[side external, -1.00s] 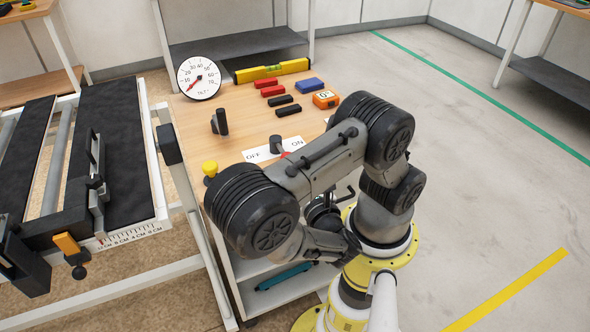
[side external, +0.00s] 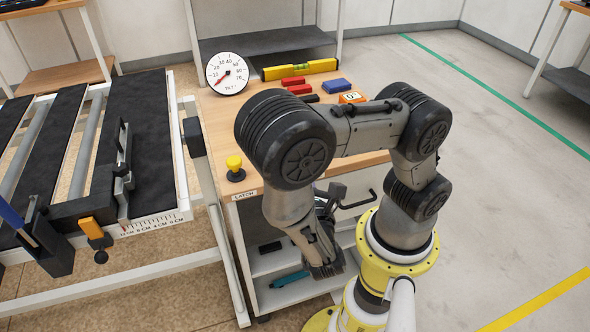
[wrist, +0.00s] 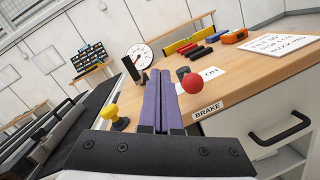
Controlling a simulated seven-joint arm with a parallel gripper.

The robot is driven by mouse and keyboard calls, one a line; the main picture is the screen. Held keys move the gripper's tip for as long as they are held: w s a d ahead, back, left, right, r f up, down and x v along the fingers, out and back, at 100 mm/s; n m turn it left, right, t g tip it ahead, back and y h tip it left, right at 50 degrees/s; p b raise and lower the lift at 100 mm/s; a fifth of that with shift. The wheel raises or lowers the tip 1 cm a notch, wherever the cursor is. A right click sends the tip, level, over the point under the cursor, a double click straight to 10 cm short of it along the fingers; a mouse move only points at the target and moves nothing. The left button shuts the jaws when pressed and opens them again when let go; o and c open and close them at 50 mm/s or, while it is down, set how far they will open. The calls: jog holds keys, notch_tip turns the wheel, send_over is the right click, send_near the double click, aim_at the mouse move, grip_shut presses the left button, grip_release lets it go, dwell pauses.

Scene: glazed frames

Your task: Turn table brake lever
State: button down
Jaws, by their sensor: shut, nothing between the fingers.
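The brake lever shows in the wrist view as a red ball knob (wrist: 193,83) near a dark pivot post (wrist: 183,72), above the front-edge "BRAKE" label (wrist: 208,108). A white card (wrist: 211,74) beside it reads "ON"; its "OFF" end is hidden behind my fingers. My gripper (wrist: 158,76) is shut and empty, its purple fingers pointing toward the table just left of the red ball. I cannot tell whether they touch it. In the side view my arm hides the lever, and the fingertips are not clear.
A yellow latch knob (side external: 235,165) stands at the table's front left corner. A dial gauge (side external: 227,73), a yellow level (side external: 300,70), colored blocks (side external: 337,86) and an orange device (side external: 352,97) sit toward the back. A black-panelled frame (side external: 150,130) stands left.

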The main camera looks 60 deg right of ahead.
jog(key=w+a+m+g+h, duration=0.5)
jog(key=a+m+g, duration=0.6)
jog(key=m, duration=0.7)
notch_tip(320, 180, down, 7)
jog(key=d+y, duration=0.1)
jog(key=s+d+r, duration=0.1)
jog(key=s+d, duration=0.1)
jog(key=d, duration=1)
jog(key=shift+s+d+r+g, duration=0.15)
jog(key=shift+d+r+g, duration=0.15)
jog(key=shift+d+r, duration=0.05)
